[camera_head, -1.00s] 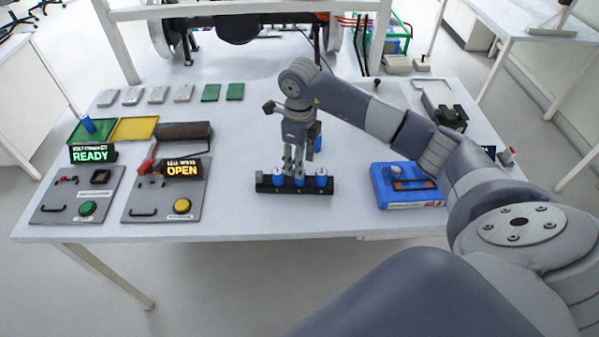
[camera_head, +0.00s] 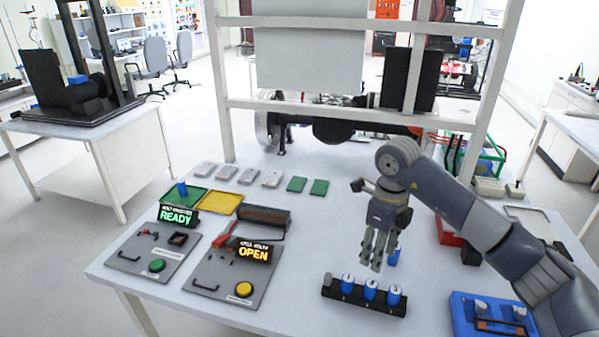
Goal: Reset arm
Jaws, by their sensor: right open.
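My right gripper (camera_head: 374,262) hangs fingers down over the white table, just above and behind the black rack in the picture. Its fingers are open and nothing shows between them. The black rack (camera_head: 328,287) holds three blue cylinders with pale tops, a left one (camera_head: 347,284), a middle one (camera_head: 370,289) and a right one (camera_head: 393,295), all upright. Another blue object (camera_head: 393,258) shows partly behind the gripper. My left gripper is not in view.
A blue case (camera_head: 463,320) lies at the right front, near my right arm. Panels reading READY (camera_head: 176,217) and OPEN (camera_head: 253,253) stand at left. A green tray (camera_head: 170,197) and a yellow tray (camera_head: 219,203) lie behind. A white frame (camera_head: 360,109) rises at the back.

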